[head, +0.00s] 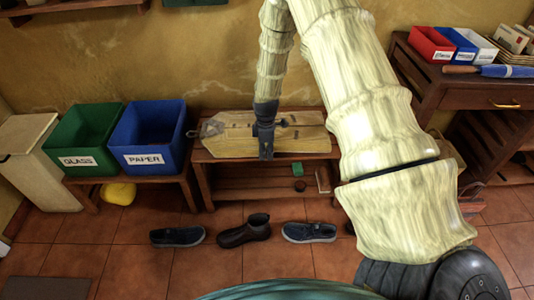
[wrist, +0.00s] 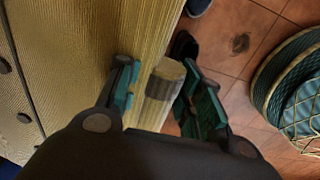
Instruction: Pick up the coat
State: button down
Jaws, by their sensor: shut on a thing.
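The coat (head: 233,143) is tan and lies along the top of a low wooden bench. In the wrist view its woven cloth (wrist: 60,60) fills the left side, with dark round buttons on it. My gripper (head: 266,152) reaches down over the bench's front edge at the middle of the coat. In the wrist view my gripper (wrist: 158,88) has its two green-padded fingers on either side of a rounded tan piece, which seems to be part of the coat. The fingers are shut on it. My arm hides the space right of the bench.
The bench (head: 203,172) has a lower shelf with small items. Shoes (head: 244,231) stand on the tiled floor in front. A green GLASS bin (head: 84,160) and blue PAPER bin (head: 148,159) stand left. A drawer table (head: 470,97) stands right. A round basket (wrist: 290,85) is at right.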

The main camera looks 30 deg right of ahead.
jog(key=s+a+r+p, duration=0.1)
jog(key=s+a+r, duration=0.1)
jog(key=s+a, duration=0.8)
jog(key=shift+s+a+p, duration=0.25)
jog(key=shift+a+p, duration=0.05)
jog(key=shift+a, duration=0.7)
